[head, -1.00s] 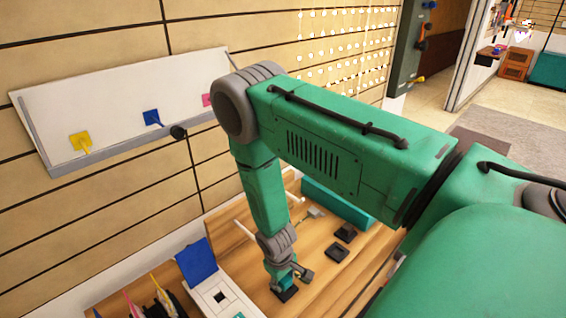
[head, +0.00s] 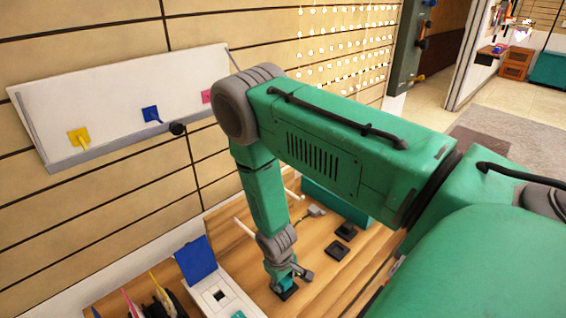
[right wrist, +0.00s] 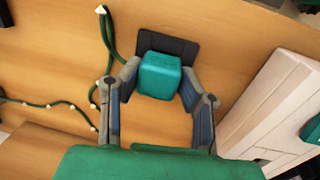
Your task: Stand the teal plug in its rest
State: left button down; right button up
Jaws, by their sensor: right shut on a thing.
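The teal plug (right wrist: 159,76) is a rounded block between the fingers of my right gripper (right wrist: 160,88) in the right wrist view. The fingers are shut on its sides. A dark flat rest (right wrist: 183,47) shows right behind the plug; I cannot tell whether the plug is seated in it or just above it. In the head view my right gripper (head: 284,280) points down at the bench, with the dark rest (head: 289,294) under it. The plug is mostly hidden there. My left gripper is not in view.
The wooden bench (head: 318,268) carries two dark square pieces (head: 346,231), a grey plug-like piece (head: 312,212) and a teal box (head: 337,205). A green cord (right wrist: 104,28) lies near the rest.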

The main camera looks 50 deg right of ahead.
jog(key=o, duration=1.1)
jog(key=shift+c, duration=1.3)
jog(key=shift+r+p, duration=3.65)
jog(key=shift+r, duration=0.85)
